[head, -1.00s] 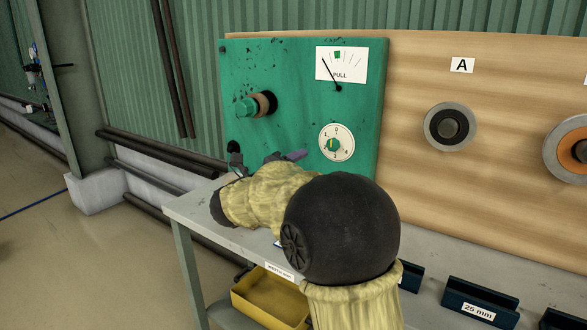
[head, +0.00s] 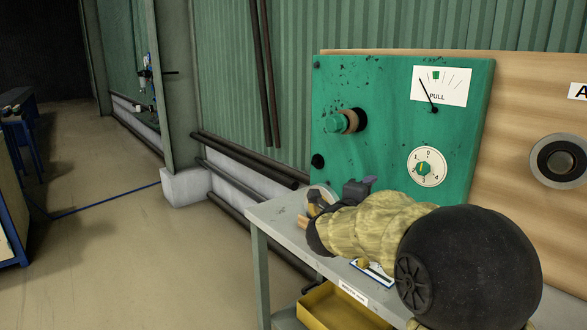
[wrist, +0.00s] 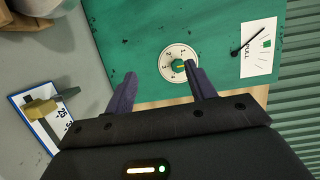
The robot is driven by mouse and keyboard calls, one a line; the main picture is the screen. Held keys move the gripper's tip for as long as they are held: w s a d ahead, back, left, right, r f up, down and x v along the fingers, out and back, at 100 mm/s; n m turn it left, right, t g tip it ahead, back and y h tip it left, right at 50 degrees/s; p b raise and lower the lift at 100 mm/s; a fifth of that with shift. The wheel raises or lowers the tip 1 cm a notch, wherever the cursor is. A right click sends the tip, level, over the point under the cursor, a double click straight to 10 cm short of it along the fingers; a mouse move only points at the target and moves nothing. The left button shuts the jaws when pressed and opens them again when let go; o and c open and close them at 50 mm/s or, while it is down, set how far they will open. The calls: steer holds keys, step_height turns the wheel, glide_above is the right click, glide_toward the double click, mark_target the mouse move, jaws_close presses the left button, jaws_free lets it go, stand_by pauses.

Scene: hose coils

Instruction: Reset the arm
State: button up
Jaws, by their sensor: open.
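My gripper (wrist: 163,82) is open and empty in the wrist view, with its two dark purple fingers apart. The green panel with its numbered dial (wrist: 180,63) lies beyond the fingers. In the head view my gripper (head: 362,188) is partly hidden by my arm, above the grey bench and in front of the green panel (head: 390,150). My arm, with a yellow sleeve and a black round joint, reaches across the bench from the lower right.
A brass-coloured fitting (wrist: 42,108) lies on a white and blue card marked 25 (wrist: 55,128) on the bench (head: 285,228). A yellow tray (head: 335,308) sits below the bench. The floor at left (head: 110,250) is largely clear.

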steer(key=s+a+f+n+g+y, duration=0.1)
steer(key=s+a+f+n+y, duration=0.3)
steer(key=f+n, duration=0.35)
steer(key=s+a+f+n+g+y, duration=0.2)
steer(key=s+f+n+y, duration=0.1)
steer(key=f+n+y, duration=0.4)
steer(key=s+d+f+n+g, duration=0.1)
steer(key=s+f+n+g, duration=0.4)
steer(key=s, duration=0.6)
steer(key=s+d+f+n+g, duration=0.1)
steer(key=s+f+n+g, duration=0.3)
steer(key=s+f+n, duration=0.45)
step_height(320, 180, up, 33)
steer(key=s+m+p, duration=0.1)
steer(key=m+p, duration=0.1)
steer(key=p, duration=2.9)
steer(key=shift+s+a+r+m+h+p, duration=0.15)
steer(key=shift+s+m+h+p, duration=0.15)
steer(key=shift+s+m, duration=0.1)
steer(key=shift+w, duration=0.15)
